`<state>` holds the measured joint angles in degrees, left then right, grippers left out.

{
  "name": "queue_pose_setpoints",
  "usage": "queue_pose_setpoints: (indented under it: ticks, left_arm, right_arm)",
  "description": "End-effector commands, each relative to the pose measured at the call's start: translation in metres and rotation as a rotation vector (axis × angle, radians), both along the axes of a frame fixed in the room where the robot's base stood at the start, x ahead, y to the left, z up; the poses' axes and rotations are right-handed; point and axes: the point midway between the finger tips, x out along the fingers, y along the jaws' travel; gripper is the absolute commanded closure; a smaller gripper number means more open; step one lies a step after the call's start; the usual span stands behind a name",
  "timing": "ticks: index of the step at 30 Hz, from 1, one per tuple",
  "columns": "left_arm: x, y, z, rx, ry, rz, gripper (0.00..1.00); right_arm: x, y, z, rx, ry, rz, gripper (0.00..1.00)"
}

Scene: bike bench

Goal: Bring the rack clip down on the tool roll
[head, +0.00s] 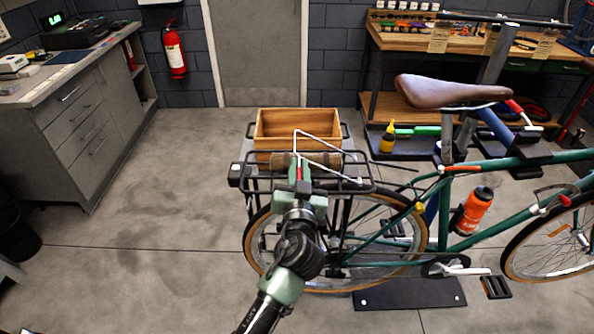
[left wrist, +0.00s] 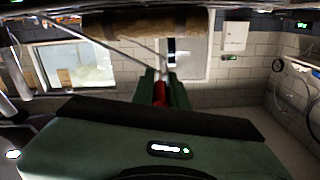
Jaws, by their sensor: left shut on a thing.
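The tool roll (head: 323,158), a brown bundle, lies across the black rear rack (head: 345,187) of the green bike. It also shows at the top of the left wrist view (left wrist: 150,20). The rack clip (head: 318,137) is a pale wire loop with a red grip piece; its wire stands above and around the roll. In the left wrist view its wire (left wrist: 92,38) runs up to the left. My left gripper (head: 301,186) is at the near side of the roll, shut on the clip's red piece (left wrist: 160,92). Whether the wire touches the roll is unclear. My right gripper is not in view.
A wooden crate (head: 296,124) sits just behind the roll. The brown saddle (head: 445,92) and a bike stand rise to the right.

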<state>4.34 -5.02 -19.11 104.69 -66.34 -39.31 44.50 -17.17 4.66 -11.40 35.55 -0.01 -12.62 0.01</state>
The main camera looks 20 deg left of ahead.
Motion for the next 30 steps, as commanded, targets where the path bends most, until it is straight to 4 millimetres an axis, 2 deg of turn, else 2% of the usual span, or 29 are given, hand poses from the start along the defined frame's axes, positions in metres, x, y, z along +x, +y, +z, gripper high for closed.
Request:
queue_pose_setpoints:
  ticks: [1,3,14,24,30]
  left_arm:
    - [0.0,-0.001,0.002,0.001,-0.006,-0.002,0.77]
    - [0.0,-0.001,0.002,0.0,-0.005,-0.002,0.64]
    - [-0.004,-0.002,-0.001,-0.001,-0.002,-0.001,0.64]
    - [-0.056,-0.017,-0.003,-0.004,-0.003,-0.002,0.64]
    - [-0.073,-0.022,0.0,-0.001,-0.003,-0.002,0.64]
  right_arm:
    - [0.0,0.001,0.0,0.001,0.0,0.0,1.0]
    - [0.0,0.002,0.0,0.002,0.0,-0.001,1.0]
    - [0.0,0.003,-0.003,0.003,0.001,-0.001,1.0]
    - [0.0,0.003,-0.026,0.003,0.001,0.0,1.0]
    - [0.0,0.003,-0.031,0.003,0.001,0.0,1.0]
